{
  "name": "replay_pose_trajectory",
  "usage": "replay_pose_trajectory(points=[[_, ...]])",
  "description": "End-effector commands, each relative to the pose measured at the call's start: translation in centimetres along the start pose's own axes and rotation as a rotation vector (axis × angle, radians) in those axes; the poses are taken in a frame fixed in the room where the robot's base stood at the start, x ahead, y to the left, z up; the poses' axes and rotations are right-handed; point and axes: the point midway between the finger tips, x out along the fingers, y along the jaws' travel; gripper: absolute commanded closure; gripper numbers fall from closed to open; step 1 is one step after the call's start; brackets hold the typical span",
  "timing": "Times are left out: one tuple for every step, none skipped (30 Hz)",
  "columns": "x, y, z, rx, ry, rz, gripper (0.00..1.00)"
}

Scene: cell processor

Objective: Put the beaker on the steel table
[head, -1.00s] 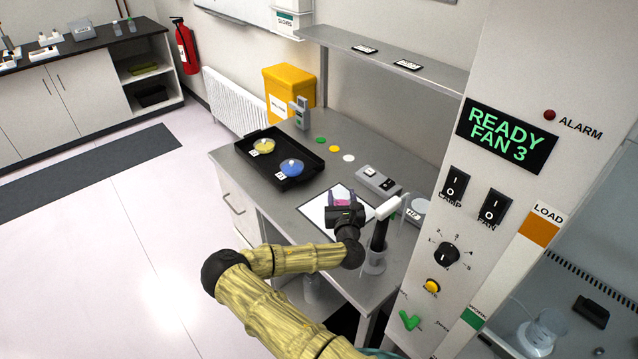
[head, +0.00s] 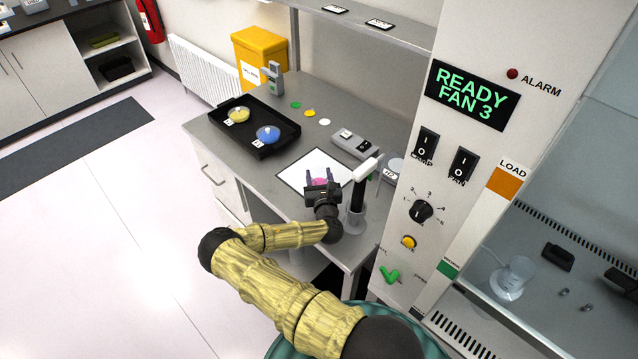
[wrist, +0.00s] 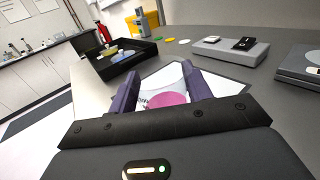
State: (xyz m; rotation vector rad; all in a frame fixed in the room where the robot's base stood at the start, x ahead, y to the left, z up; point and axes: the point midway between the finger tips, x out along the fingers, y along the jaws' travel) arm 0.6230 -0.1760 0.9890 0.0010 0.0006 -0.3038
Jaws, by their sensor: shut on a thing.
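My gripper (head: 323,176) is over the white sheet (head: 299,163) on the grey steel-look table (head: 349,118). Its two purple fingers are around a clear vessel with pink contents (head: 319,183). In the wrist view the vessel (wrist: 167,99) sits between the fingers, its lower part hidden by my gripper. I cannot tell if it is a beaker or a dish, nor if it touches the sheet. An empty clear beaker (head: 513,277) stands upright inside the cabinet at the right, away from my gripper.
A black tray (head: 268,151) with a yellow and a blue dish lies left of the sheet. A glass holder with a black-and-white tool (head: 357,206) stands close right of my gripper. A grey device (head: 354,143) is behind. The cabinet front (head: 440,150) rises at the right.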

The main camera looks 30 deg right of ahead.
Motion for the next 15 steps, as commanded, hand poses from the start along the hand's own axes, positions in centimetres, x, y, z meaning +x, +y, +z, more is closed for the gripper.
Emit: replay_pose_trajectory(points=[[0.0, 0.0, -0.1, 0.0, 0.0, 0.0, 0.92], [0.0, 0.0, -0.3, 0.0, 0.0, 0.0, 0.92], [0.0, -0.1, -0.7, 0.001, 0.001, -0.001, 0.92], [0.0, -0.1, -1.0, 0.001, 0.002, -0.001, 0.92], [0.0, -0.1, -1.4, 0.002, 0.002, -0.001, 0.92], [0.0, -0.1, -2.0, 0.001, 0.002, 0.0, 0.92], [0.0, 0.0, -2.4, 0.002, 0.002, 0.001, 0.92], [0.0, -0.1, -2.8, 0.002, 0.001, 0.0, 0.92], [0.0, -0.1, -3.2, 0.001, 0.001, 0.0, 0.92], [0.0, -0.1, -3.5, 0.001, 0.001, -0.001, 0.92], [0.0, -0.1, -3.6, 0.001, 0.001, -0.001, 0.92], [0.0, -0.1, -3.7, 0.001, 0.0, -0.002, 0.92], [0.0, -0.1, -3.7, 0.001, 0.0, -0.002, 0.92], [0.0, -0.1, -3.7, 0.001, 0.0, -0.002, 0.92], [0.0, -0.1, -3.7, 0.001, 0.0, -0.002, 0.92]])
